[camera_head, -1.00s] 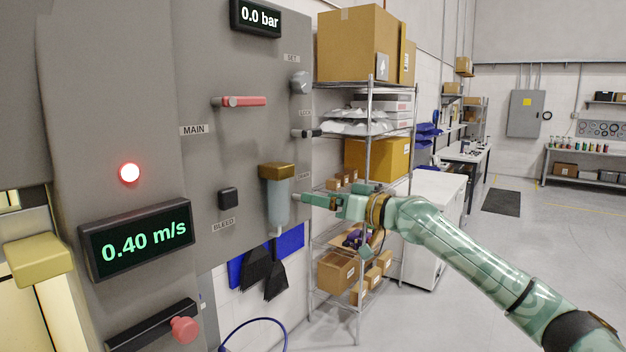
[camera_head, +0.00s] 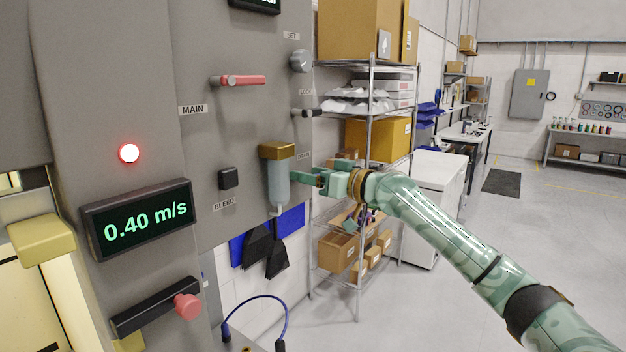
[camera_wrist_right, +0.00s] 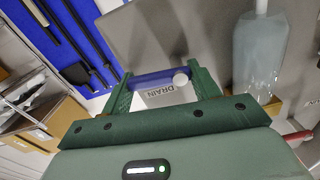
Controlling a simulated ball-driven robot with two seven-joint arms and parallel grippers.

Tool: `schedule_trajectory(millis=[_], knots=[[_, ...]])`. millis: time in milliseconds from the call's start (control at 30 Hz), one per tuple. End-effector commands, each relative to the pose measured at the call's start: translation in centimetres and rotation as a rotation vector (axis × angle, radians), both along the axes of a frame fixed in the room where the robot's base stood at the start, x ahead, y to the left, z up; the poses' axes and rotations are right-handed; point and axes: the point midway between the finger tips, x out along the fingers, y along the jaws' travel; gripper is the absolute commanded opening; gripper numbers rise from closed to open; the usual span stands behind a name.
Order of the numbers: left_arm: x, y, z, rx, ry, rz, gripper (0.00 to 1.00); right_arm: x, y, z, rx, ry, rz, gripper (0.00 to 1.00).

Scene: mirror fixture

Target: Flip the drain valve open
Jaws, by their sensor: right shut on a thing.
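My right gripper (camera_head: 303,179) reaches in from the right to the panel's right edge, just below the DRAIN label (camera_head: 304,156) and beside the clear filter bowl. In the right wrist view, its two green fingers (camera_wrist_right: 163,83) are shut on the drain valve's blue lever (camera_wrist_right: 150,79), which spans between them. The DRAIN label there lies just beyond the lever. In the head view the lever is hidden by the gripper. My left gripper is not in view.
The clear bowl with brass top (camera_head: 278,178) hangs close left of the gripper. The grey panel (camera_head: 225,135) carries a red MAIN handle (camera_head: 240,81), a black BLEED knob (camera_head: 229,178) and a lit red lamp (camera_head: 129,153). A wire shelf (camera_head: 369,125) with boxes stands behind.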

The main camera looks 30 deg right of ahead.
Motion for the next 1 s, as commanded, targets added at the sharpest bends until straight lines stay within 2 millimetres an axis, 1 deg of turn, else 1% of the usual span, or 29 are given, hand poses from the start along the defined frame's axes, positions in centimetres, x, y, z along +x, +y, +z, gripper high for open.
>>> schedule_trajectory(millis=[33, 133, 400, 433, 467, 500, 733, 833, 933, 1000], knots=[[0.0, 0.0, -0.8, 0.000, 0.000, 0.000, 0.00, 0.0, 0.0, -0.1, -0.049, -0.025, -0.001, 0.38], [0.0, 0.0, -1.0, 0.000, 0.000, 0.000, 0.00, 0.0, 0.0, 0.2, -0.125, -0.055, -0.002, 0.38], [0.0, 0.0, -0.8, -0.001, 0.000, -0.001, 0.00, -0.1, 0.0, 0.4, -0.139, -0.059, -0.002, 0.38], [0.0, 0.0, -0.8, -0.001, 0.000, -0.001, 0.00, -0.1, 0.0, 0.4, -0.139, -0.059, -0.002, 0.69], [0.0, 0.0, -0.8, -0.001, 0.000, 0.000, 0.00, -0.1, 0.0, 0.4, -0.139, -0.059, -0.002, 0.78], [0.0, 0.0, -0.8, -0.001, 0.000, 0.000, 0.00, -0.1, 0.0, 0.4, -0.138, -0.059, -0.002, 0.83], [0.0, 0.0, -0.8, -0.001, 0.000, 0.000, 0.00, -0.1, 0.0, 0.3, -0.136, -0.058, -0.001, 0.83], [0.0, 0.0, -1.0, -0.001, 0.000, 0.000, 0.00, -0.4, -0.2, 0.3, -0.136, -0.058, -0.002, 0.83], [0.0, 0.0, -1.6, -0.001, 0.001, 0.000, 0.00, -1.5, -0.7, 0.1, -0.137, -0.058, -0.004, 0.83], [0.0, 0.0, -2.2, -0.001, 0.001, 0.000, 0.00, -2.8, -1.2, -0.1, -0.140, -0.058, -0.002, 0.83]])
